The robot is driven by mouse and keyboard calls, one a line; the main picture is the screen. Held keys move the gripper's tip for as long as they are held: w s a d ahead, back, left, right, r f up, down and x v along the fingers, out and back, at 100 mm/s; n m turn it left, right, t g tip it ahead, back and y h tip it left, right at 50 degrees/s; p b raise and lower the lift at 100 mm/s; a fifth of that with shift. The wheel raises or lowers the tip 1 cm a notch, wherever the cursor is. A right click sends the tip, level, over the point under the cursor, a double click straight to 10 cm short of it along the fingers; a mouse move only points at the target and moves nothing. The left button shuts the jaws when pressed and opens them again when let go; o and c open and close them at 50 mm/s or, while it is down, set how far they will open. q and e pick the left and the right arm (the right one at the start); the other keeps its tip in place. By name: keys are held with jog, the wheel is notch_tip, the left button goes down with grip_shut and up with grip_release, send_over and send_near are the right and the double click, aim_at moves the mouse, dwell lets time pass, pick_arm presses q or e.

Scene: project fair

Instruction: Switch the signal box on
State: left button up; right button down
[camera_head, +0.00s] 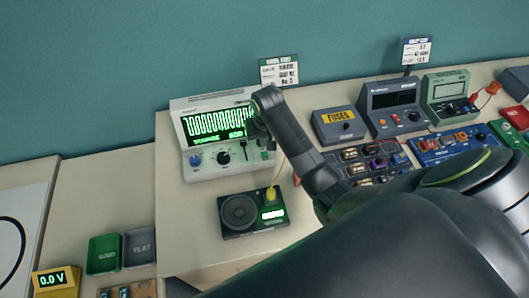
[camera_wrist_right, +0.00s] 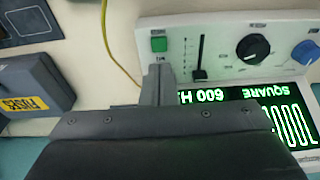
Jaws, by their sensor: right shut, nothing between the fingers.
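The signal box (camera_head: 215,165) is a pale instrument against the back wall, left of centre in the head view. Its screen (camera_head: 215,125) is lit green with a square wave and the words "SQUARE" and, in the wrist view, "600 H". In the wrist view, where the box (camera_wrist_right: 290,22) appears upside down, a green square button (camera_wrist_right: 159,43) shows beside a slider and knobs. My right gripper (camera_wrist_right: 158,68) is shut and empty, its tips just short of the button in the picture; I cannot tell whether they touch. In the head view the gripper (camera_head: 257,130) is at the box's right side. My left gripper is not in view.
A black speaker unit (camera_head: 240,212) with a lit green readout and yellow plug stands in front. A yellow cable (camera_wrist_right: 118,55) runs close beside the gripper. A grey FUSES box (camera_head: 338,126) and other instruments stand right. Green and grey trays (camera_head: 104,254) lie lower left.

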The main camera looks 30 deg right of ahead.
aim_at(265, 155)
jog(key=shift+r, duration=2.6)
jog(key=shift+s+f, duration=0.1)
